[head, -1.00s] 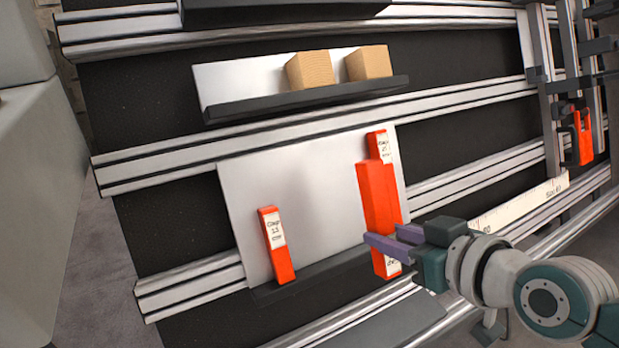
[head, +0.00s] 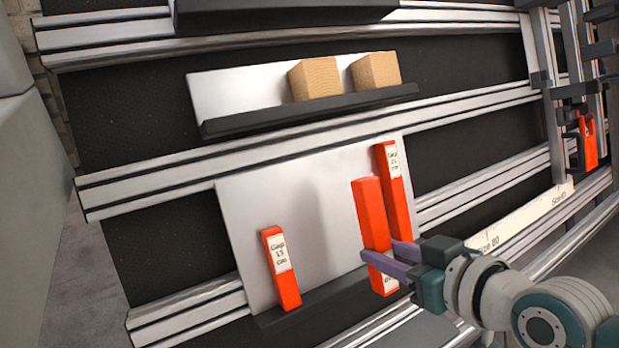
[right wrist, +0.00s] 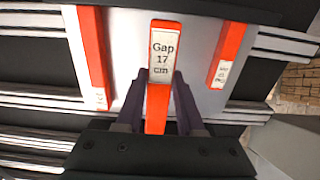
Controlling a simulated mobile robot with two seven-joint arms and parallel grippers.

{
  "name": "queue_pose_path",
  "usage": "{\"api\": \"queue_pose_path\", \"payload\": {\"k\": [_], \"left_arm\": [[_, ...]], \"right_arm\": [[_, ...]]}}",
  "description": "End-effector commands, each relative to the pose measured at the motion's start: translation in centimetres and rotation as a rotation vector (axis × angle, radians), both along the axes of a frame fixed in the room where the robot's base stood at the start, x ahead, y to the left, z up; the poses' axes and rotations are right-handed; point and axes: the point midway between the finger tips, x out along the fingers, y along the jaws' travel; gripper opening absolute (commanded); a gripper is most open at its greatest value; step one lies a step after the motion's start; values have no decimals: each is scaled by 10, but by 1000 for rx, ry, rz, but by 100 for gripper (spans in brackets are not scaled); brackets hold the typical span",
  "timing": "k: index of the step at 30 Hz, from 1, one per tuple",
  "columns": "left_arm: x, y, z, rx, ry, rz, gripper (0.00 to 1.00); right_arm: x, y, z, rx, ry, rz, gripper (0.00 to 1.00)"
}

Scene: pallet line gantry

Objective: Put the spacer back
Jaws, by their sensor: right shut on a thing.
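My right gripper (head: 392,254) is shut on an orange spacer (head: 372,215), gripping its lower part. In the right wrist view this spacer (right wrist: 158,95) reads "Gap 17 cm". In the head view its label is at the lower end, while the other spacers have theirs near the top. It is in front of a pale back plate (head: 325,215) with a dark bottom ledge (head: 335,298). I cannot tell whether it touches either. A taller spacer (head: 398,195) stands just right of it, and a short "Gap 13 cm" spacer (head: 282,268) stands at left. My left gripper is out of view.
The plate between the short and held spacers is bare. A shelf (head: 310,110) above carries two wooden blocks (head: 315,78). Silver rails cross the dark wall. A size scale (head: 540,212) and a dark upright frame with an orange part (head: 590,140) are at right.

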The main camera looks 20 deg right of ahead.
Motion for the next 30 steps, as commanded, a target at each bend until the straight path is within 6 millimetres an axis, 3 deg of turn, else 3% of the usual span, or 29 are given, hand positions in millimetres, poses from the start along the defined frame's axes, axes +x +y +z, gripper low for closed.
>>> {"api": "queue_pose_path", "payload": {"k": [5,30], "left_arm": [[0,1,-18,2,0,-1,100],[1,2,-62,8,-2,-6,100]], "right_arm": [[15,1,-11,2,-3,-2,0],[71,6,-39,0,-2,0,0]]}}
